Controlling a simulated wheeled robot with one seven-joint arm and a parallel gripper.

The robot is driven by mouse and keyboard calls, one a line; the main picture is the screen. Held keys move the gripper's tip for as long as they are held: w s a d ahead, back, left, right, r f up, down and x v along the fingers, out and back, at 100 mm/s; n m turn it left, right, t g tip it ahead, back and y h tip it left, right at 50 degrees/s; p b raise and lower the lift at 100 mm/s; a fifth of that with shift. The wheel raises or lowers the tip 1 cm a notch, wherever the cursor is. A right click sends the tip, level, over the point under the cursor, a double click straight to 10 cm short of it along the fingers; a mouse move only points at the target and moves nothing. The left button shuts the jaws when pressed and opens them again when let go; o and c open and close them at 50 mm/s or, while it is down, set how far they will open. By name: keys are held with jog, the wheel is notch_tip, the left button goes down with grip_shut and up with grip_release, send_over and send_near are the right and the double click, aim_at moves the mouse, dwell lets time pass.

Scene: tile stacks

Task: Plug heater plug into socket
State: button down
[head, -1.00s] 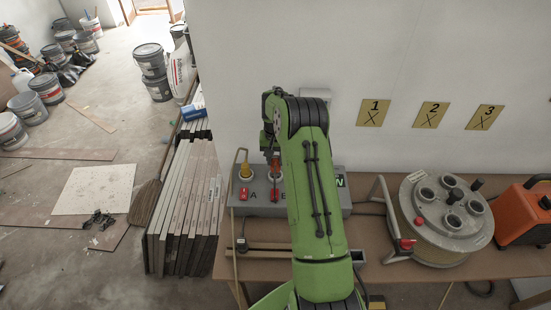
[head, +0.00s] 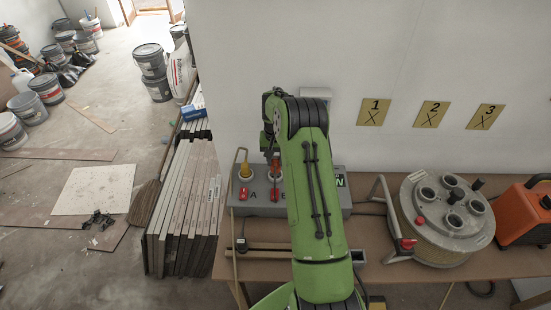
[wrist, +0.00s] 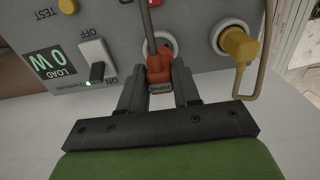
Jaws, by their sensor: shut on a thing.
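The plug is right at the middle round socket (wrist: 166,40) of the grey panel. The plug and gripper cover part of that socket, so I cannot tell how deep the plug sits. In the head view the red plug (head: 275,165) shows above the socket marked B, partly behind my arm. The load display (wrist: 53,62) reads 0 W.
A yellow plug (wrist: 239,45) with a yellow cable sits in the neighbouring socket, close to my gripper. A rocker switch (wrist: 96,62) stands on the other side. In the head view a cable reel (head: 440,220) and an orange case (head: 525,215) are on the bench.

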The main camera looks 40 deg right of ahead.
jog(key=shift+f+b, duration=1.25)
jog(key=shift+f, duration=0.5)
jog(key=c, duration=0.7)
grip_release()
jog(key=shift+c, duration=0.2)
jog(key=shift+r+p, duration=1.85)
jog(key=shift+r, duration=1.25)
notch_tip(320, 180, up, 16)
jog(key=shift+f+p, duration=0.15)
jog(key=shift+p, duration=0.3)
